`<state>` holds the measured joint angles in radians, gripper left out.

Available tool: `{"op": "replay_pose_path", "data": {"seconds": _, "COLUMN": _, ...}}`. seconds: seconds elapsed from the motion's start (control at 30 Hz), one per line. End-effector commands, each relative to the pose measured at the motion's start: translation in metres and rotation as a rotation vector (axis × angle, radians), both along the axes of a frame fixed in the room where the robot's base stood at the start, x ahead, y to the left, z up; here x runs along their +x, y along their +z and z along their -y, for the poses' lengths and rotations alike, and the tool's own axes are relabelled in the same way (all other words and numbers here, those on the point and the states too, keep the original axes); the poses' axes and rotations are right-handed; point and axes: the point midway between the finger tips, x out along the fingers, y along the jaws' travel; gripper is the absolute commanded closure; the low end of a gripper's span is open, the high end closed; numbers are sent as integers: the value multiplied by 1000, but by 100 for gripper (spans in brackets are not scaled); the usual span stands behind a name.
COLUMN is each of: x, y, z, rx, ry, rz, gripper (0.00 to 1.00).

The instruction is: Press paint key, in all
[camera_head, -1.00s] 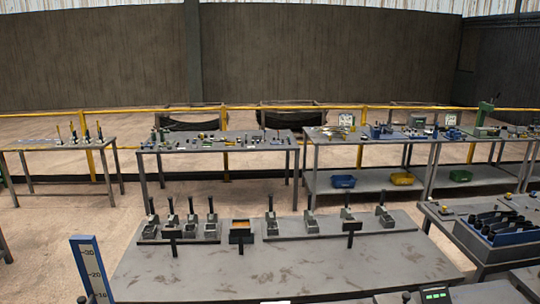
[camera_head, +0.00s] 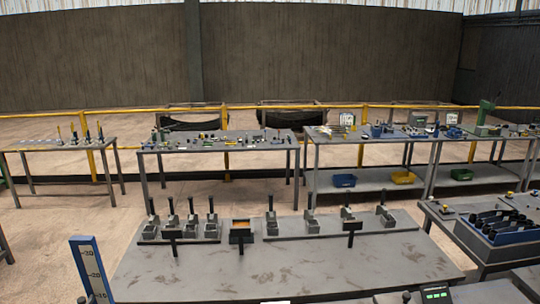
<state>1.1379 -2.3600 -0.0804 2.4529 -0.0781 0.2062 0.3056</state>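I cannot make out a key marked paint in this view. A small dark device with green lights (camera_head: 435,294) sits at the bottom right edge, partly cut off by the frame; any labels on it are too small to read. My gripper does not show.
The near grey table (camera_head: 280,270) holds a row of upright black levers (camera_head: 191,219) on blocks and a small box with orange inside (camera_head: 241,231). A blue scale post (camera_head: 90,268) stands at left. A blue rack (camera_head: 495,230) stands at right. The table's middle is clear.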

Motion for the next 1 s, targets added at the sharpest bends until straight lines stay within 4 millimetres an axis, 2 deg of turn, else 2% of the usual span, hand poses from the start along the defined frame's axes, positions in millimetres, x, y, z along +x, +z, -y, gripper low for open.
{"op": "replay_pose_path", "data": {"seconds": 0.07, "x": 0, "y": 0, "z": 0, "rx": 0, "ry": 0, "rz": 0, "gripper": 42}}
{"op": "replay_pose_path", "data": {"seconds": 1.0, "x": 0, "y": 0, "z": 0, "rx": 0, "ry": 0, "rz": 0, "gripper": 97}}
